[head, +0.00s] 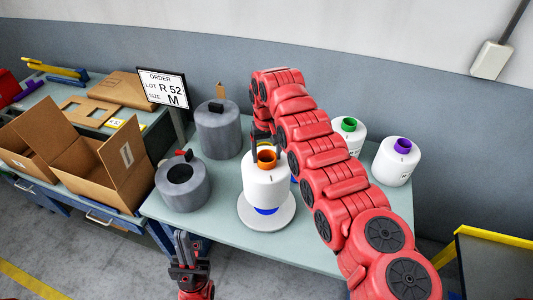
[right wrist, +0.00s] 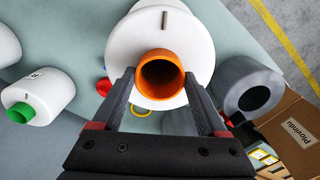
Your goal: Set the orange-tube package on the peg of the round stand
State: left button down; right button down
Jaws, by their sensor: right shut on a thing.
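The orange-tube package is a white yarn body (head: 264,190) with an orange tube (head: 267,159) on top. It is upright over the round stand (head: 247,220), a pale disc; a blue part shows between package and disc. The peg is hidden, and I cannot tell whether the package rests on the stand. My right gripper (head: 265,146) is shut on the orange tube from above; in the right wrist view the orange tube (right wrist: 160,76) is between its fingers (right wrist: 163,104). My left gripper (head: 187,249) is low at the table's front edge, away from the package; its opening is unclear.
Two grey cylinders, one open-topped (head: 182,188) and one with a black knob (head: 218,130), stand left of the package. A green-tube package (head: 349,138) and a purple-tube package (head: 397,163) stand right. An order sign (head: 162,88) stands behind; open cardboard boxes (head: 105,165) are left.

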jog(key=shift+f, duration=0.1)
dwell(0.4)
jog(key=shift+f+b, duration=0.15)
jog(key=shift+b, duration=0.4)
jog(key=shift+f+b, duration=2.05)
jog(key=shift+f, duration=1.85)
jog(key=shift+c, duration=1.5)
grip_release()
jog(key=o, duration=0.3)
